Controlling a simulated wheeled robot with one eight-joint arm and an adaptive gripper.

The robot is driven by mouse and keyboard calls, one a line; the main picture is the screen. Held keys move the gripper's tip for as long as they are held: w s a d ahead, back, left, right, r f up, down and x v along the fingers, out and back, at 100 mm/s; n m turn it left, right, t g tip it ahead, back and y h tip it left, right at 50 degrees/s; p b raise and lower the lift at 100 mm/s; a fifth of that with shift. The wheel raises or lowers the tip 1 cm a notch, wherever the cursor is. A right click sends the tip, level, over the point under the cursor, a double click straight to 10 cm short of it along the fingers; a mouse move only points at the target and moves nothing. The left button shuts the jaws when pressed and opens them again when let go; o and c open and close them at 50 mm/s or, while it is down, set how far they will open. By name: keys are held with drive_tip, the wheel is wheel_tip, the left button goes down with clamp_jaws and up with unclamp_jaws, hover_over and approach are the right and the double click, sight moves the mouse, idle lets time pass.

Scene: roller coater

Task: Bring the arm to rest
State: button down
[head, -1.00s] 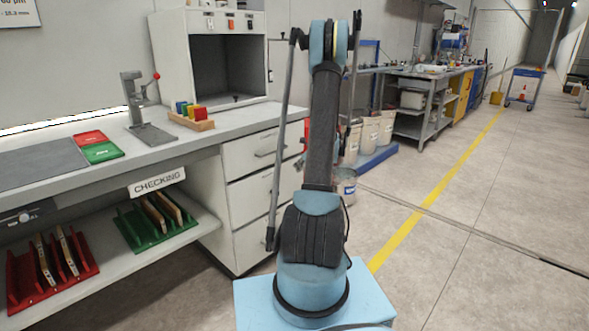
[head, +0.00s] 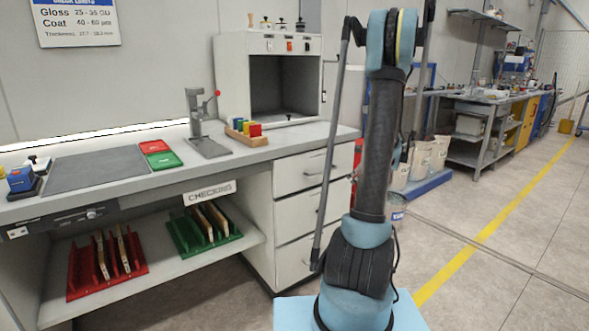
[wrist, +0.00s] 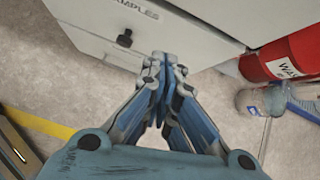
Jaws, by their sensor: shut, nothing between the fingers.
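My arm (head: 375,165) stands upright in the head view, on its light blue mount, with its upper links folded at the top. My gripper does not show clearly in the head view. In the wrist view, my gripper (wrist: 163,62) is shut, its blue and grey fingers together with nothing between them. It points toward a white cabinet front (wrist: 150,30) with a dark knob and a label ending in "MPLES". Whether it touches the cabinet cannot be told.
The checking bench (head: 100,185) stands left, with a red rack (head: 82,285) and a green rack (head: 186,240) below. Drawers (head: 300,205) are close beside my arm. A red container (wrist: 296,55) is near the gripper. Open floor with a yellow line (head: 500,215) lies right.

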drive_tip(key=s+a+r+n+g+h, duration=0.15)
drive_tip(key=s+a+r+n, duration=0.25)
drive_tip(key=s+a+n, duration=0.45)
drive_tip(key=s+a+r+n+g, duration=0.2)
drive_tip(key=s+a+r+n, duration=0.3)
drive_tip(key=s, duration=0.7)
drive_tip(key=s+a+f+n+h, duration=0.1)
drive_tip(key=s+f+n, duration=0.2)
drive_tip(key=s+n, duration=0.4)
drive_tip(key=s+a+f+n+g+h, duration=0.1)
drive_tip(key=s+f+n, duration=0.3)
drive_tip(key=s, duration=1.1)
drive_tip(key=n+h, duration=0.1)
drive_tip(key=n, duration=0.2)
drive_tip(key=shift+s+a, duration=0.15)
drive_tip(key=shift+a, duration=0.2)
drive_tip(key=shift+a, duration=0.1)
